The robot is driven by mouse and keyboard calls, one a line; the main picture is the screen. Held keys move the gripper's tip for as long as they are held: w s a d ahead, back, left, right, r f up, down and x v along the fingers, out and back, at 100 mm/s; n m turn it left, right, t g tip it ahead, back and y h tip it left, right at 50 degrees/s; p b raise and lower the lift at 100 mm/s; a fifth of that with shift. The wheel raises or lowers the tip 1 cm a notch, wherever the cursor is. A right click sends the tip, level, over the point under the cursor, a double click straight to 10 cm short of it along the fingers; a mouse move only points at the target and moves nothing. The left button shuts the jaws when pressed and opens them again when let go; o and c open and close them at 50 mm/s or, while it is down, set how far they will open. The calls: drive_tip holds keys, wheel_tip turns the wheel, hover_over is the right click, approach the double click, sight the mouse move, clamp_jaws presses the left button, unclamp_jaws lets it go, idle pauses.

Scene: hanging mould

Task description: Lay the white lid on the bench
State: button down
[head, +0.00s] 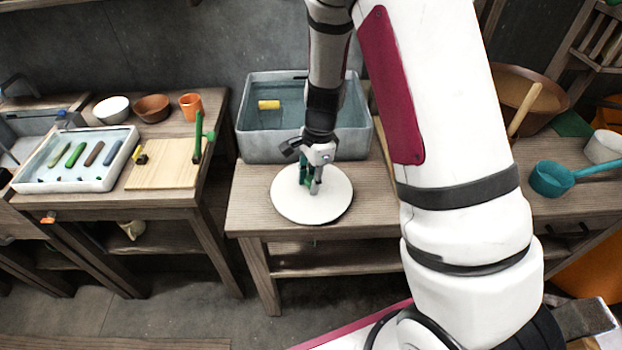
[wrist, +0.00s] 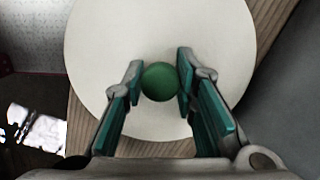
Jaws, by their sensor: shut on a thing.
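The white lid (head: 327,208) is a flat round disc with a green knob, seen at the front left part of the wooden bench (head: 378,221). In the wrist view the lid (wrist: 105,45) fills the middle, with its round green knob (wrist: 160,82) between my fingers. My gripper (head: 311,184) points down over the lid and is shut on the knob; in the wrist view my gripper (wrist: 160,84) has a finger on each side of it. The lid looks level. I cannot tell whether its underside touches the bench top.
A grey tub (head: 262,147) holding a yellow item stands behind the lid. On the left table are a wooden board (head: 165,170), a white tray (head: 98,182) with several coloured pieces, and bowls. A teal ladle (head: 552,179) lies on the right. Free floor lies left of the bench.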

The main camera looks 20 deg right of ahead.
drive_tip(key=c, duration=1.3)
unclamp_jaws()
wheel_tip(320, 180, up, 12)
drive_tip(key=d, duration=0.1)
drive_tip(key=s+a+r+n+t, duration=0.2)
drive_tip(key=s+r+n, duration=0.6)
drive_tip(key=s+r, duration=0.4)
drive_tip(key=s+r+n+t, duration=0.1)
drive_tip(key=s+r+n, duration=0.1)
drive_tip(key=s+n, duration=0.2)
drive_tip(key=s+d+r+n+t+h, duration=0.1)
drive_tip(key=s+r+n, duration=0.2)
drive_tip(key=s, duration=0.6)
drive_tip(key=shift+d+n+p, duration=0.2)
drive_tip(key=shift+n+p, duration=0.25)
drive_tip(key=shift+n, duration=0.65)
drive_tip(key=shift+s, duration=0.1)
